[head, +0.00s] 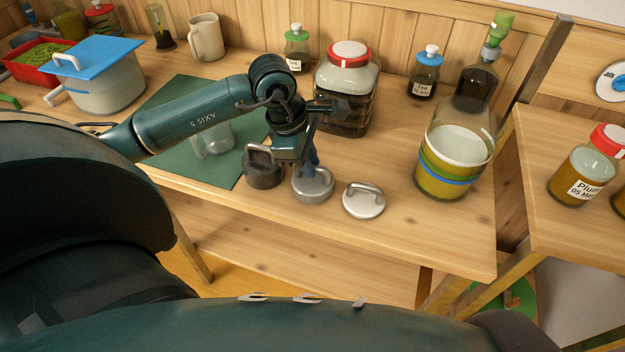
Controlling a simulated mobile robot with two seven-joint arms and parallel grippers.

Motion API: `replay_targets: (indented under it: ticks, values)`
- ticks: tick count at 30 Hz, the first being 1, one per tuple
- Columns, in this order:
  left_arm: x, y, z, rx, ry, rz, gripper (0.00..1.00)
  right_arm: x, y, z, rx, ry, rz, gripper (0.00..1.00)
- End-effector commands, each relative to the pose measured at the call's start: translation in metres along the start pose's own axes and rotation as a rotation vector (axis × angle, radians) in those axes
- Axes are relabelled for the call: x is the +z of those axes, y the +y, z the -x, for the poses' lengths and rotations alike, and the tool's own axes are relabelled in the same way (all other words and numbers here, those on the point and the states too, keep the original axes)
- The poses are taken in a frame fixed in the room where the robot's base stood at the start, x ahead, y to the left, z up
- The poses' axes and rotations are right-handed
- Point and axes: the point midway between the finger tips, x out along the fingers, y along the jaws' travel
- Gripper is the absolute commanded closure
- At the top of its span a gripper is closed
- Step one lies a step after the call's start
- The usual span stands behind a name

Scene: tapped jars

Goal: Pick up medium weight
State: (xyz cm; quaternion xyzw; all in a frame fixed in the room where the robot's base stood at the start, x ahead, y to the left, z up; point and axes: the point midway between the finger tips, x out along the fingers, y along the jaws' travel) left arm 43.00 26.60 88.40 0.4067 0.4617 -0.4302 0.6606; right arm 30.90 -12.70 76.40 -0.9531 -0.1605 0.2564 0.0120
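Three round weights with handles stand in a row near the front edge of the table. The medium weight (313,189) is grey and in the middle. A darker, larger weight (264,172) is to its left, and a flat, pale silver weight (363,204) is to its right. My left gripper (311,170) points down over the medium weight, its fingers at the handle. The fingers hide most of that handle, and I cannot tell whether they are closed on it. The medium weight appears to rest on the table. My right gripper is not in view.
Behind the gripper stands a large jar with a red lid (347,95). A glass (212,138) stands on a green mat (185,96) under my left arm. A banded container (448,165) is at the right. The table between it and the silver weight is clear.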

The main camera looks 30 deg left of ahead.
Motion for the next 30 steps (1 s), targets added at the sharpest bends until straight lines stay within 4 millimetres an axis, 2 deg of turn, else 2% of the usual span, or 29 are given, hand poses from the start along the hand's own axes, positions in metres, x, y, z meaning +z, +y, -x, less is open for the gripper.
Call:
replay_targets:
  ticks: [1,6,30]
  values:
    - [0.0,0.0001,0.0002,0.0,0.0,0.0,0.88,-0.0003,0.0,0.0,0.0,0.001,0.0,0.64]
    - [0.0,0.0001,0.0002,0.0,0.0,0.0,1.0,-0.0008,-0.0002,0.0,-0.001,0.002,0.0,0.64]
    - [0.0002,-0.0002,0.0002,-0.001,-0.001,0.0,1.0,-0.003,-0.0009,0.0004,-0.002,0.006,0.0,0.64]
